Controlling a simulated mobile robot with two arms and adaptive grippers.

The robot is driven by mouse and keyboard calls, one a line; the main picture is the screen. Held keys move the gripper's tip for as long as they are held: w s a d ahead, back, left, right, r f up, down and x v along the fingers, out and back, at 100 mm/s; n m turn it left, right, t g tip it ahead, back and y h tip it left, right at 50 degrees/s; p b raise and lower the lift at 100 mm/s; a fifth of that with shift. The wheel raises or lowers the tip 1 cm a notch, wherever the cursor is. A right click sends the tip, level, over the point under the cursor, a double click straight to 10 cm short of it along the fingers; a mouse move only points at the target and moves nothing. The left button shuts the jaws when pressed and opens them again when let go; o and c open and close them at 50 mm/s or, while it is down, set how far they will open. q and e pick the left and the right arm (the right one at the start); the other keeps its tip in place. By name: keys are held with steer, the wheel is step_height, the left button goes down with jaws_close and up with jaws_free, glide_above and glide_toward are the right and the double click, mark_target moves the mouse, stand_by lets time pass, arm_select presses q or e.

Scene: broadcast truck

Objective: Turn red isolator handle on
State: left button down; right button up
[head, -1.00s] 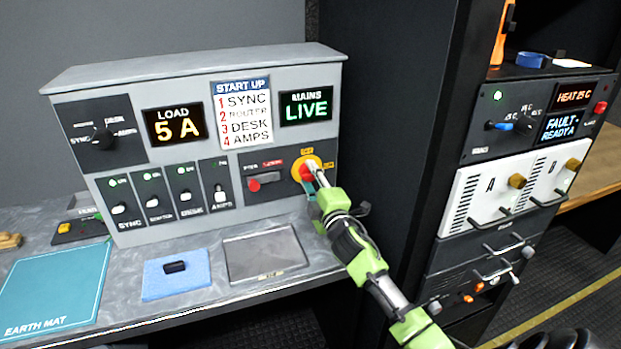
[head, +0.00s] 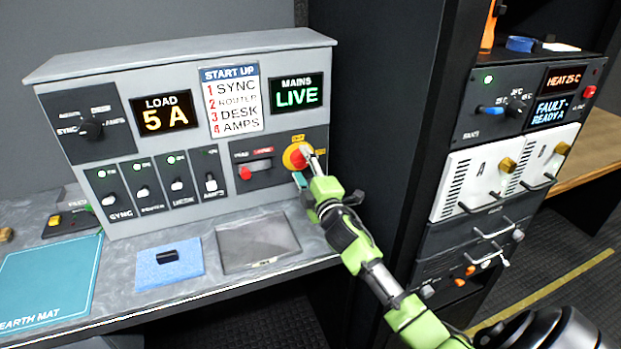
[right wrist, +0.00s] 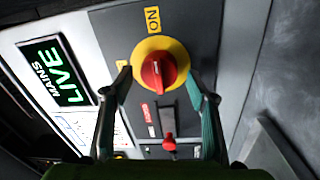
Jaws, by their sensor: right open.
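The red isolator handle (head: 299,158) sits on a round yellow plate on the grey panel, below the green MAINS LIVE display (head: 296,93). In the right wrist view the red handle (right wrist: 158,72) shows whole, its ridge running roughly up and down the picture, in line with the yellow ON label (right wrist: 152,20). A second label, left of the plate there, is partly hidden by a finger. My right gripper (right wrist: 160,82) is open, one finger to each side of the handle; I cannot tell whether they touch it. In the head view my right gripper (head: 307,168) partly covers the plate. My left gripper is out of view.
A smaller red lever (head: 246,173) lies left of the isolator. Several toggle switches (head: 144,192) line the panel's lower left. A grey tray (head: 257,262) and a blue pad (head: 170,275) lie on the bench below. A black equipment rack (head: 400,120) stands close on the right.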

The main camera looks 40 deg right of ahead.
steer(key=v, duration=1.1)
steer(key=shift+s, duration=0.2)
steer(key=shift+f, duration=0.1)
